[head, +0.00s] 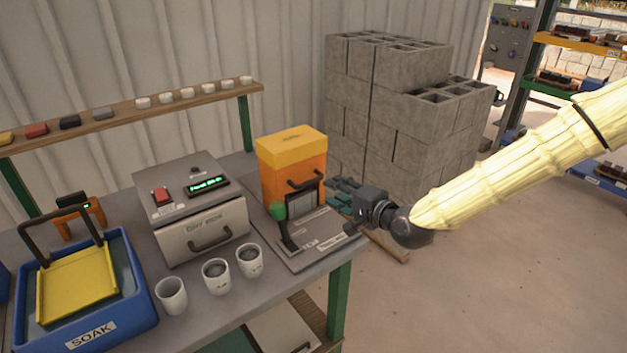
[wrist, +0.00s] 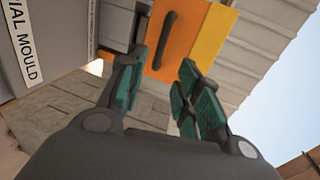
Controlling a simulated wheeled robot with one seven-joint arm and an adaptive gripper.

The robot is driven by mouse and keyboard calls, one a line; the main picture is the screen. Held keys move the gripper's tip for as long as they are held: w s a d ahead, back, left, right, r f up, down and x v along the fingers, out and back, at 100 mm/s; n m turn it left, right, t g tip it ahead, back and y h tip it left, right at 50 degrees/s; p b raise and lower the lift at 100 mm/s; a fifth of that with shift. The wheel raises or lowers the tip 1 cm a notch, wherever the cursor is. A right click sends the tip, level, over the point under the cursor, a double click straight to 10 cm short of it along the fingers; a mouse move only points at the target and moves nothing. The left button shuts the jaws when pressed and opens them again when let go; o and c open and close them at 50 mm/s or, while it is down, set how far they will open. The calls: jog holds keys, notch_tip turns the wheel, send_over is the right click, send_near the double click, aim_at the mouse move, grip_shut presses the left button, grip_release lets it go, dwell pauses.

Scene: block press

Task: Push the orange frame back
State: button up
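The orange frame (head: 285,183) is a tall orange box with a yellow top and a dark handle (head: 305,181). It stands at the back of a grey base plate (head: 322,240) on the bench. My gripper (head: 338,190), with teal fingers, is just right of the orange frame, near its handle side. In the wrist view the orange frame (wrist: 187,48) and its handle (wrist: 165,40) lie beyond the fingertips. My gripper (wrist: 160,85) is open there, with nothing between the fingers. I cannot tell if a finger touches the frame.
A lever with a green knob (head: 280,211) stands on the base plate before the frame. Concrete blocks (head: 390,110) are stacked behind.

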aim_at(315, 181)
jog(key=p+x, duration=0.2)
jog(key=x, duration=0.8)
jog(key=shift+w+a+f+p, duration=0.1)
jog(key=shift+w+a+p, duration=0.1)
jog(key=shift+w+p, duration=0.1)
jog(key=shift+c, duration=0.4)
grip_shut()
